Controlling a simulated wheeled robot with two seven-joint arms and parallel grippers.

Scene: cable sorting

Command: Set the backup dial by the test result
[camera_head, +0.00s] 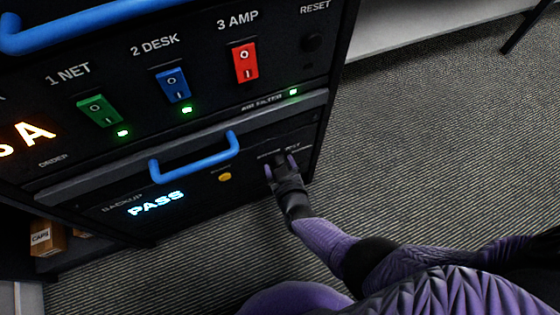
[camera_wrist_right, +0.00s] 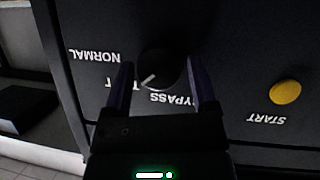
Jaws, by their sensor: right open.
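The backup panel shows a lit PASS readout (camera_head: 156,203) in the head view. The dial (camera_wrist_right: 159,70) is a dark round knob with a pale pointer line, seen in the right wrist view, with NORMAL and BYPASS labels near it. My right gripper (camera_wrist_right: 160,85) is open, its two purple fingers on either side of the dial; whether they touch it I cannot tell. In the head view my right gripper (camera_head: 281,168) is at the panel's right end and hides the dial. The yellow START button (camera_wrist_right: 285,92) also shows in the head view (camera_head: 225,176). My left gripper is not in view.
A blue handle (camera_head: 195,165) sticks out just above the backup panel. Above it are green (camera_head: 100,110), blue (camera_head: 173,85) and red (camera_head: 245,62) switches and a black RESET button (camera_head: 311,42). Small boxes (camera_head: 47,238) sit on a lower shelf. Carpet to the right is clear.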

